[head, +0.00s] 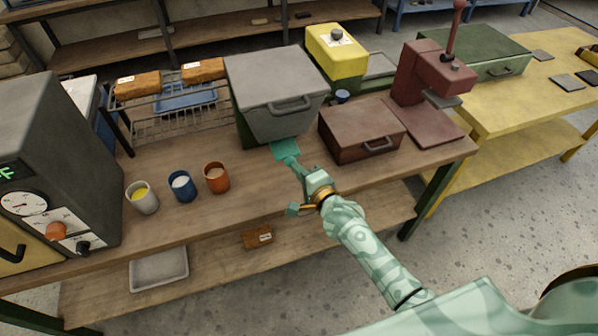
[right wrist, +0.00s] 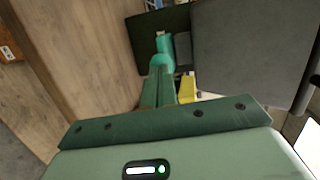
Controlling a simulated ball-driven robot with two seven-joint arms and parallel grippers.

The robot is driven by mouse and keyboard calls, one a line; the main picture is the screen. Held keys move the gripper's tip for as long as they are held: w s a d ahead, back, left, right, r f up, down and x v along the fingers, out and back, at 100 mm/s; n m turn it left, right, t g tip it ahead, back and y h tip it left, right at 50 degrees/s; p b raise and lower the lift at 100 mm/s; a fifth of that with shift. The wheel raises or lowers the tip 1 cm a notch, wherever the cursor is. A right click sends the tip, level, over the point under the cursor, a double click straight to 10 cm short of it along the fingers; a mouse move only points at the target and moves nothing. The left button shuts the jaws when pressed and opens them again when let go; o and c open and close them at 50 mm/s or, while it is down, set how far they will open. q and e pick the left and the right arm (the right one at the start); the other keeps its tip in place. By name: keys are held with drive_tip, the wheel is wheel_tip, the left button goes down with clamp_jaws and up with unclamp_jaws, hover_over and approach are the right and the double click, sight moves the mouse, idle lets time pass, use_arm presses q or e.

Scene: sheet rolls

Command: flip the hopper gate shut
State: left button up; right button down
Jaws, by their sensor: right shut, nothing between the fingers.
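The hopper is a grey bin (head: 276,75) with dark green sides, standing at the back middle of the wooden bench. Its grey front panel, which I take to be the gate (head: 265,126), has a bar handle (head: 290,105) and leans outward at the top. In the right wrist view a large grey panel (right wrist: 245,45) fills the upper right, beside a dark green panel (right wrist: 145,35). My right gripper (head: 286,151) is shut and empty, low in front of the grey panel; I cannot tell whether it touches. Its teal fingers (right wrist: 162,65) show in the wrist view. My left gripper is not seen.
A brown box (head: 360,130) with a handle stands right of the hopper, beside a red press (head: 420,85). Several cups, including an orange one (head: 216,178), stand to the left. A wire rack (head: 170,122) is behind them. Bare bench lies in front of the hopper.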

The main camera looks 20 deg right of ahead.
sight(294, 158)
drive_tip(key=shift+w, duration=0.1)
drive_tip(key=w+b, duration=0.1)
drive_tip(key=w, duration=0.3)
drive_tip(key=shift+w, duration=0.25)
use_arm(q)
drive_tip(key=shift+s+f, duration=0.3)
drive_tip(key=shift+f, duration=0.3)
use_arm(e)
drive_tip(key=shift+r, duration=0.2)
